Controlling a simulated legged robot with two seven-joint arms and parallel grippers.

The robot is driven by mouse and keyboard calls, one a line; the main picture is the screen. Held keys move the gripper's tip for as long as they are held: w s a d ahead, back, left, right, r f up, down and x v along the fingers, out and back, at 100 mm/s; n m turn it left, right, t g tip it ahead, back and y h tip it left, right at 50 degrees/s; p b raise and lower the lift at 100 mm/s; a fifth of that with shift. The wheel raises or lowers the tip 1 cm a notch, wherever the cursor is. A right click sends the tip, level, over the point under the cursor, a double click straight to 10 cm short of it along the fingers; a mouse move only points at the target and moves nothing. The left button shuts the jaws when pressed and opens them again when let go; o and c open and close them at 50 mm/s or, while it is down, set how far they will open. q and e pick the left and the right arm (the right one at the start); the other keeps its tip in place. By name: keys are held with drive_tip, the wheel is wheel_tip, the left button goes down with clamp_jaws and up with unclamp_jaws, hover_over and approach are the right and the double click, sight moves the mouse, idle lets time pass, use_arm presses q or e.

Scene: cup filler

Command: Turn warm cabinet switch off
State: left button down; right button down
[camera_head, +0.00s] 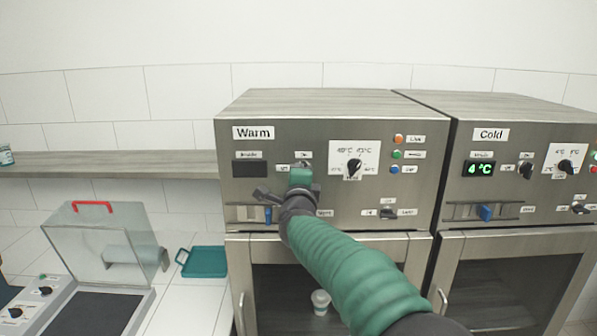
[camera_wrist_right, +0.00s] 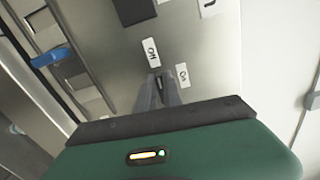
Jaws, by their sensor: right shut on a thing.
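The warm cabinet (camera_head: 330,118) stands in the middle of the head view, with a "Warm" label at its upper left. Its display (camera_head: 250,168) is dark. My right gripper (camera_head: 302,168) is at the switch just right of that display and hides most of it. In the right wrist view my right gripper (camera_wrist_right: 160,88) has its fingers shut on the small dark switch knob (camera_wrist_right: 156,78). The "Off" label (camera_wrist_right: 151,52) and the "On" label (camera_wrist_right: 182,75) are beside the fingertips. The knob's exact angle is hard to tell. My left gripper is not in view.
The cold cabinet (camera_head: 520,108) stands at the right, its display (camera_head: 480,169) lit green at 4 °C. A temperature dial (camera_head: 354,166) and a lower switch (camera_head: 388,213) are right of my gripper. A blue slider (camera_head: 268,214) is below left. A cup (camera_head: 320,300) shows behind the door glass.

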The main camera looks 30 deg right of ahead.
drive_tip(key=shift+f+n, duration=0.4)
drive_tip(key=shift+n, duration=0.2)
drive_tip(key=c, duration=1.5)
unclamp_jaws()
drive_tip(key=shift+w+d+r, duration=0.1)
drive_tip(key=shift+w, duration=0.05)
drive_tip(key=b+v, duration=0.2)
drive_tip(key=v, duration=1.4)
drive_tip(key=shift+s+b, duration=0.35)
drive_tip(key=shift+b, duration=0.05)
